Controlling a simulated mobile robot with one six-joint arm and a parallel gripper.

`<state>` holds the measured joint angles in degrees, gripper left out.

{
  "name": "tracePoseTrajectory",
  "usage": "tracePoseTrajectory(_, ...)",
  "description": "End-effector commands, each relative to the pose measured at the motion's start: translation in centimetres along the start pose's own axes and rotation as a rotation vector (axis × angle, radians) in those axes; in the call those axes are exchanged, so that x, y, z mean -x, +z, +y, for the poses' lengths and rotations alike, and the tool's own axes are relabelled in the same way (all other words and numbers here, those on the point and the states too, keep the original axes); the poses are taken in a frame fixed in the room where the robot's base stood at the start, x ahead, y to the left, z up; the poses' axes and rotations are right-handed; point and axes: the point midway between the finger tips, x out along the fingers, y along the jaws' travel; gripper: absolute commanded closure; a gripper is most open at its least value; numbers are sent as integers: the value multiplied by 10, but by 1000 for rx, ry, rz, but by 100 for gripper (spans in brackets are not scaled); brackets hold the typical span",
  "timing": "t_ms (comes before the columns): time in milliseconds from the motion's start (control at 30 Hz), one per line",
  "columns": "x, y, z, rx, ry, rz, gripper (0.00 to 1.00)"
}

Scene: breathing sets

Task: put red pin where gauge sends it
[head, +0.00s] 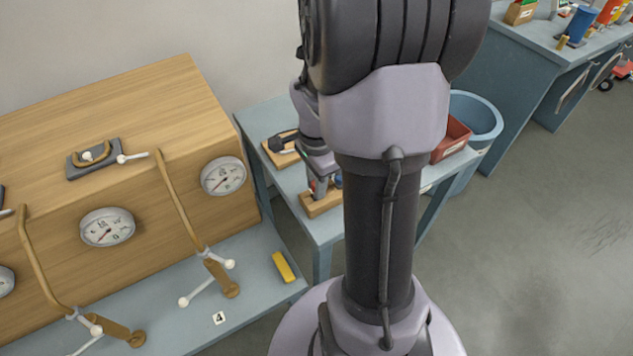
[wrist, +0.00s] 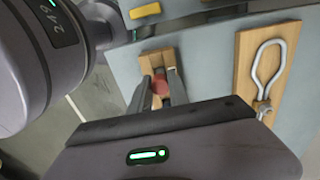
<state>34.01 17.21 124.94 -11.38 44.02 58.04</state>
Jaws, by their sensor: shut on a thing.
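The red pin (wrist: 160,84) shows between the two fingers of my gripper (wrist: 163,90) in the wrist view, and the fingers are shut on it. The same block (wrist: 157,58) lies just beyond the fingers in the wrist view. I cannot tell whether the pin sits in the block. Round white gauges, one at right (head: 223,176) and one in the middle (head: 107,227), are on the wooden cabinet; their readings are too small to be sure of.
A wooden board with a metal loop (wrist: 264,75) lies beside the block. A red tray (head: 454,138) is at the table's far right, by a blue bin (head: 478,117). A yellow block (head: 284,267) and hoses with white-ended fittings (head: 212,258) are on the cabinet's lower shelf.

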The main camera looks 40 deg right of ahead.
Motion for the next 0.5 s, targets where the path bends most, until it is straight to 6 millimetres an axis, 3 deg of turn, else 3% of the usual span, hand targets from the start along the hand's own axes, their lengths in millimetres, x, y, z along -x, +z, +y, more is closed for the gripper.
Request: tracePoseTrajectory(500,-14,0,0,0,0,0,100)
